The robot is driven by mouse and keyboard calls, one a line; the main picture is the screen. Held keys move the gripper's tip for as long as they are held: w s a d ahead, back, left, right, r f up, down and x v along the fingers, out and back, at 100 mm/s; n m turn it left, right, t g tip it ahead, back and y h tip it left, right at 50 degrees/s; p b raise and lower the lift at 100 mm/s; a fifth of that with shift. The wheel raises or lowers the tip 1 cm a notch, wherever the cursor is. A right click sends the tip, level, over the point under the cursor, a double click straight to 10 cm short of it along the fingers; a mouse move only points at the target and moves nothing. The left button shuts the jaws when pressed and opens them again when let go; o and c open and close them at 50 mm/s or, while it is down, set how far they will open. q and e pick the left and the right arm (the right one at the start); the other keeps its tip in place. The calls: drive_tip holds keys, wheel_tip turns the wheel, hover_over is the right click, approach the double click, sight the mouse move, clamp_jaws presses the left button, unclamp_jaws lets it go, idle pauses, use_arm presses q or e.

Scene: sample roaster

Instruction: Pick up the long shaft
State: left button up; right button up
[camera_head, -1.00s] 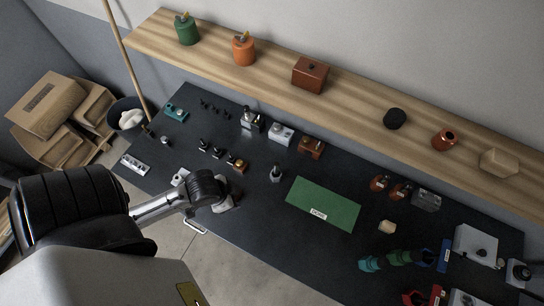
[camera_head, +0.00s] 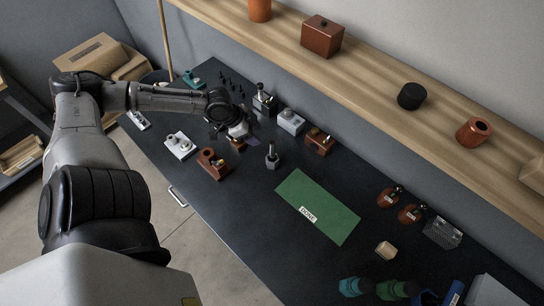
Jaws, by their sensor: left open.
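My left gripper (camera_head: 238,136) is open and points down over the back-left part of the dark table. It is small in view, and its fingertips and what lies between them are hard to make out. Several thin dark upright pegs (camera_head: 232,85) stand on the table behind it. A grey upright piece on a round foot (camera_head: 272,156) stands to its right, apart from it. I cannot tell which of these is the long shaft; my gripper and forearm hide part of the table. My right gripper is not in view.
A brown block with fittings (camera_head: 213,164) and a white block (camera_head: 180,145) sit in front of the gripper. A grey block (camera_head: 291,122) and a red-brown block (camera_head: 320,141) stand behind right. A wooden shelf (camera_head: 370,75) runs above the table.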

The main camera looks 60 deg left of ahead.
sight(272, 149)
use_arm(q)
drive_tip(key=b+x, duration=0.3)
drive_tip(key=x, duration=0.2)
drive_tip(key=shift+w+d+f+b, duration=0.15)
drive_tip(key=shift+f+b, duration=0.2)
drive_tip(key=shift+b+x, duration=2.25)
drive_tip(key=shift+x, duration=0.3)
drive_tip(key=shift+d, duration=0.1)
drive_tip(key=shift+c, duration=0.4)
clamp_jaws()
